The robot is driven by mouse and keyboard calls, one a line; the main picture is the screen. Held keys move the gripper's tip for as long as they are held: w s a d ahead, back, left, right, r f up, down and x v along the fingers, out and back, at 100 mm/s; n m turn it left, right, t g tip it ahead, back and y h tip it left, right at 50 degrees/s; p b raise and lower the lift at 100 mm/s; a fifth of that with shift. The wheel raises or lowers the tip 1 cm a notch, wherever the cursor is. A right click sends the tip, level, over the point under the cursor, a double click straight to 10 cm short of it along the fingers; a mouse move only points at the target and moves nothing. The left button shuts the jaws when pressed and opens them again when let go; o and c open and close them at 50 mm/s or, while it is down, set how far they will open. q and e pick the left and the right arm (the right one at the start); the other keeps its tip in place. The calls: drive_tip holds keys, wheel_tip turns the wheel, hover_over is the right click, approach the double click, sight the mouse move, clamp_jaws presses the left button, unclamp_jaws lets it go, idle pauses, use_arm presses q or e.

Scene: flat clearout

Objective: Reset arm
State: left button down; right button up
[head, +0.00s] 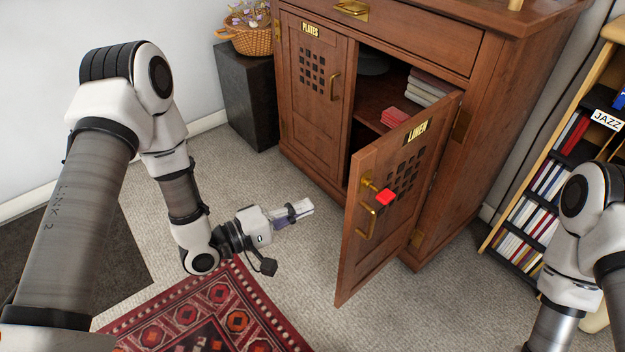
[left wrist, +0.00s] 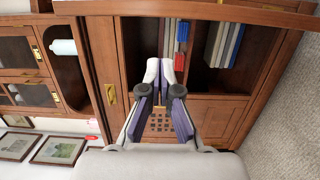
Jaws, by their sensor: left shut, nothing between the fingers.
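My left gripper (head: 306,209) is shut and empty. It hangs above the carpet, left of the open LINEN door (head: 372,235) and apart from it. In the left wrist view its fingertips (left wrist: 159,72) are together with nothing between them, in front of the cabinet. My right arm shows at the right edge of the head view, but its gripper is out of the picture.
The wooden cabinet (head: 540,75) has its PLATES door (head: 314,125) closed. Folded red cloths (head: 394,117) and a pale stack (head: 420,92) lie inside. A JAZZ shelf (head: 500,230) stands right, a basket (head: 252,40) on a dark stand left.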

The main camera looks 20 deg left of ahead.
use_arm(q)
drive_tip(key=s+f+m+g+y, duration=0.1)
drive_tip(key=s+f+g+y, duration=0.25)
drive_tip(key=s+f, duration=0.4)
drive_tip(key=s+f+m+g+y, duration=0.25)
drive_tip(key=s+f+y, duration=0.2)
drive_tip(key=f, duration=0.55)
drive_tip(key=s+a+f+m+g+y, duration=0.45)
drive_tip(key=s+a+g, duration=0.35)
drive_tip(key=s, duration=0.5)
wheel_tip(320, 180, up, 28)
drive_tip(key=t+p, duration=0.1)
drive_tip(key=p, duration=2.7)
drive_tip(key=shift+w+a+f+m+p, duration=0.2)
drive_tip(key=shift+w+a+m+p, duration=0.1)
drive_tip(key=shift+a+p, duration=0.1)
